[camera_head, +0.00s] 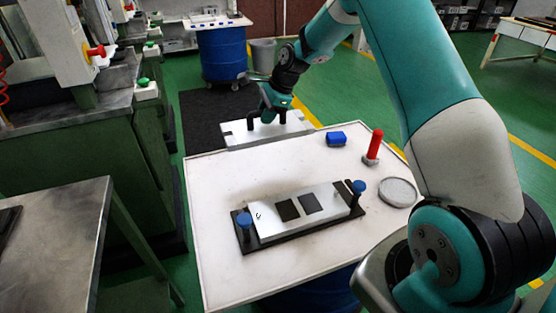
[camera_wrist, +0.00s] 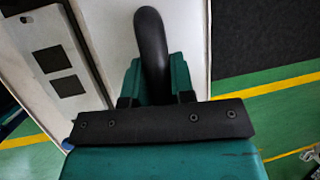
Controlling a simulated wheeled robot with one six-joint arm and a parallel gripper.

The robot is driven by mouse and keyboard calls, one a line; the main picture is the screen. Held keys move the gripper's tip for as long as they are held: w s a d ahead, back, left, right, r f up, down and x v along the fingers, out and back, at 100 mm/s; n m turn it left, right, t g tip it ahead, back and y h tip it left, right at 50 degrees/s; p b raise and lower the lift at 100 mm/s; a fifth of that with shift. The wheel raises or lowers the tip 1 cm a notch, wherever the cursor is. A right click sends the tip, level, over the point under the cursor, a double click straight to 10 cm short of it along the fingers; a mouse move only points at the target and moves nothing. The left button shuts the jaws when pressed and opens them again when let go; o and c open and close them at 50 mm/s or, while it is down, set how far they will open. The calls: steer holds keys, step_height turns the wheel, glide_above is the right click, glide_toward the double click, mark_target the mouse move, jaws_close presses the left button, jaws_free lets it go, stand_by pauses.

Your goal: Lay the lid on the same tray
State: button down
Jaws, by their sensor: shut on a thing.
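The lid (camera_head: 240,137) is a pale metal plate with two dark handles, at the far edge of the white table in the head view. My gripper (camera_head: 267,116) is shut on one of its handles; a dark curved handle (camera_wrist: 150,45) shows between the teal fingers in the wrist view. The head view does not make clear whether the lid is held up or touches the table. The tray (camera_head: 300,230) lies nearer, dark-rimmed, with a silver plate (camera_head: 270,222) bearing two black squares. A blue-topped post stands at each end. It also shows at the upper left of the wrist view (camera_wrist: 92,60).
A blue block (camera_head: 336,138), a red-handled tool (camera_head: 375,145) and a round grey dish (camera_head: 398,192) stand on the table's right side. The white tabletop (camera_head: 220,190) is bare between lid and tray. A green machine (camera_head: 90,150) stands to the left.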

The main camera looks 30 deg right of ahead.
step_height(320, 180, down, 15)
steer(key=shift+r+p, duration=0.1)
steer(key=shift+p, duration=0.7)
steer(key=c, duration=1)
jaws_free()
steer(key=shift+f, duration=0.2)
